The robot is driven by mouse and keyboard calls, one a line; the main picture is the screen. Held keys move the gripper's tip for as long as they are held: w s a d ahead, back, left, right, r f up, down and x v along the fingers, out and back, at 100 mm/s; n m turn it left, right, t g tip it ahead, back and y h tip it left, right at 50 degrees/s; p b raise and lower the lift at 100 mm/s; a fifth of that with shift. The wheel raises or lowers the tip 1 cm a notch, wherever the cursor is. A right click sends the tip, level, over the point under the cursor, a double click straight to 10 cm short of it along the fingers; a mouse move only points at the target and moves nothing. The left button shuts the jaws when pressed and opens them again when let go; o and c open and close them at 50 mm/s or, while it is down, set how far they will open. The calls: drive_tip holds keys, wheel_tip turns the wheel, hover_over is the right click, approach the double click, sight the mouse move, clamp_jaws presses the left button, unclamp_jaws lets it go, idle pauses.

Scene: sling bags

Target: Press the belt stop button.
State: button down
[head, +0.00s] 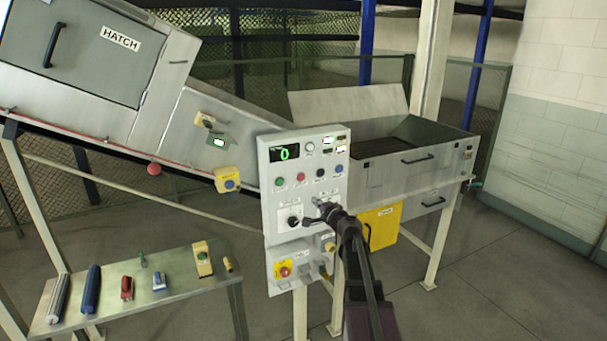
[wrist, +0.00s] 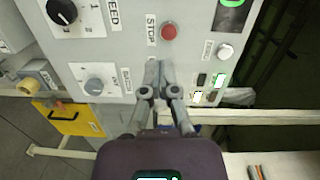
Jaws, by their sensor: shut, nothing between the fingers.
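The control panel (head: 267,215) is a light grey upright box with a row of coloured buttons. Its red button (head: 300,176) is in that row, between a green one and a black one. In the wrist view the red button (wrist: 169,32), with STOP printed beside it, is uncovered just above my fingertips. My gripper (head: 318,212) is in front of the panel's lower right, below the button row. In the wrist view my gripper (wrist: 157,66) has its fingers together and empty. The fingers hide part of the panel face. I cannot tell the gap to the panel.
A yellow box with a red knob (head: 285,271) is below the panel. A bench (head: 150,305) with small tools stands left; a metal bin (head: 385,178) is behind.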

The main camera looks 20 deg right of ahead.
sight(302, 178)
drive_tip(key=d, duration=0.1)
drive_tip(key=d+r+m+h, duration=0.1)
drive_tip(key=shift+w+d+r, duration=0.1)
drive_tip(key=shift+d+r, duration=0.05)
drive_tip(key=shift+d, duration=0.15)
drive_tip(key=shift+w, duration=0.15)
drive_tip(key=w, duration=1.3)
drive_tip(key=shift+w+a, duration=0.2)
drive_tip(key=shift+a, duration=0.05)
drive_tip(key=shift+w, duration=0.15)
drive_tip(key=shift+w, duration=0.1)
